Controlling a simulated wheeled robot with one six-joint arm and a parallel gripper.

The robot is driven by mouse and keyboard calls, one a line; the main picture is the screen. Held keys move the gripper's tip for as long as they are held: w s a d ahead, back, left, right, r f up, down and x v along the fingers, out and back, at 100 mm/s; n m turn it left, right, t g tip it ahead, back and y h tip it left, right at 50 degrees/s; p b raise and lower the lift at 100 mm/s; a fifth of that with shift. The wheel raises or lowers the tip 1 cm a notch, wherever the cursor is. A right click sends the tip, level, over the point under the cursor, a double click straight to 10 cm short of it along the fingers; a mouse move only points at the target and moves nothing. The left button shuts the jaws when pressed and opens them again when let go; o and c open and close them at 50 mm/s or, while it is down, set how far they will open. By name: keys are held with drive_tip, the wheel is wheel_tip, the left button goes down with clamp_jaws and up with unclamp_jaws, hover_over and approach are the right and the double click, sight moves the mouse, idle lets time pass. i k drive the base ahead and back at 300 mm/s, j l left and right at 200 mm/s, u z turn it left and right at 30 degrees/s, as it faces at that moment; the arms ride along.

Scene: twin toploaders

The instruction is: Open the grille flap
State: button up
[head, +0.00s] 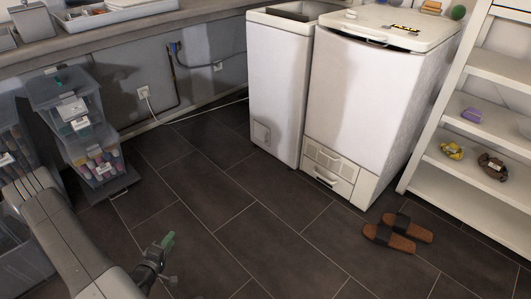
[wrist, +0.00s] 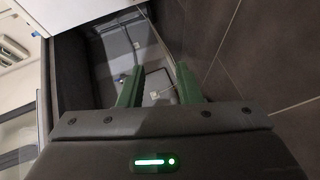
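Two white toploaders stand side by side, the left one (head: 278,90) narrower and open at the top, the right one (head: 360,110) wider with its lid nearly closed over a dark gap. A slatted grille flap (head: 330,158) sits low on the right one's front; it appears closed, with a handle-like bar (head: 326,180) below it. The left one has a small panel (head: 261,133) low on its front. My gripper (head: 168,240) is over the floor at lower left, well apart from both machines. In the wrist view its green fingers (wrist: 160,72) are apart, with nothing between them.
Brown sandals (head: 397,236) lie on the dark tiles right of the machines. A white shelf (head: 470,130) stands at right. Stacked clear bins (head: 80,120) stand at left under a worktop (head: 120,27). The floor between my gripper and the machines is clear.

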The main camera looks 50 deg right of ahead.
sight(347, 168)
drive_tip(key=k+l+z, duration=0.1)
drive_tip(key=l, duration=0.9)
drive_tip(key=k+l, duration=0.1)
drive_tip(key=l, duration=0.95)
drive_tip(key=k+l+z, duration=0.15)
drive_tip(key=l, duration=0.85)
